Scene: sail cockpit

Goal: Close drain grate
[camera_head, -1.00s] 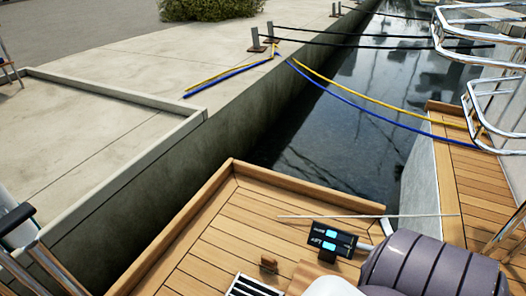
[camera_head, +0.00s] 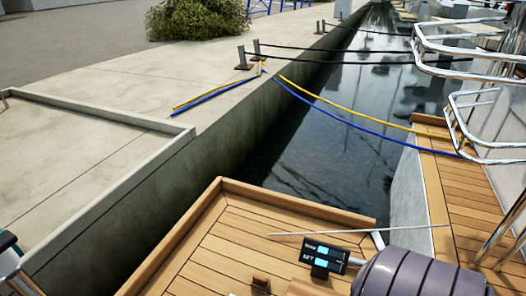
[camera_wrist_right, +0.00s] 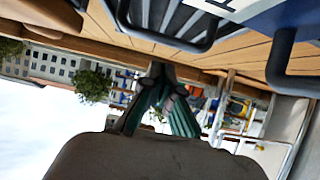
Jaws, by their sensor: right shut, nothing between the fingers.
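The drain grate is not clearly visible in the head view. In the right wrist view, a dark slatted panel (camera_wrist_right: 180,18) at the top edge may be the grate; only part of it shows, so I cannot tell whether it is open. My right gripper (camera_wrist_right: 158,72) is in the middle of that view, its fingers together and empty, below the wooden deck edge in the picture. It does not show in the head view.
The wooden deck (camera_head: 265,237) has a raised rim. A small display (camera_head: 322,256) and a purple-grey ribbed cylinder (camera_head: 420,275) stand at its right. Water (camera_head: 335,150) lies beyond, with a concrete quay (camera_head: 150,95) at left. Metal rails (camera_head: 470,45) are at upper right.

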